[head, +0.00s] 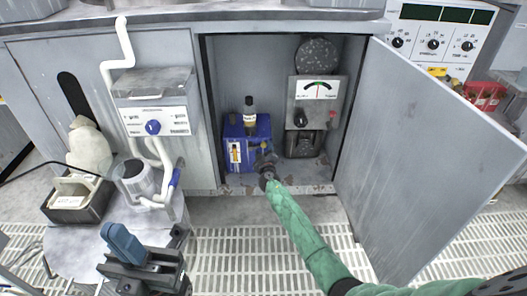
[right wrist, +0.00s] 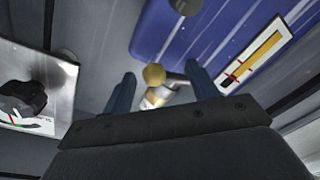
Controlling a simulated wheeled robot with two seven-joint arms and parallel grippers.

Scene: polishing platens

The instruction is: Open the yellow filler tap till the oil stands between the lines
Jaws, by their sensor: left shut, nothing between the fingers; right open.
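The blue oil tank (head: 262,130) stands in the open cabinet, with a dark bottle (head: 250,115) upright on top. Its gauge (head: 235,152) shows amber on a white plate; in the right wrist view the gauge (right wrist: 256,55) has a yellow strip and red marks, the exact level unclear. The yellow-knobbed tap (right wrist: 154,74) has a metal body. My right gripper (right wrist: 160,76) is open, its fingers on either side of the tap; whether they touch it is unclear. In the head view this gripper (head: 266,165) hides the tap. My left gripper (head: 122,242) is shut and empty, outside the cabinet.
A grey meter box (head: 316,95) with a black knob stands right of the tank. The open cabinet door (head: 430,150) bounds the right side. A control box (head: 152,120) with white pipes and a black tray (head: 75,205) lie left. Grated floor is clear in front.

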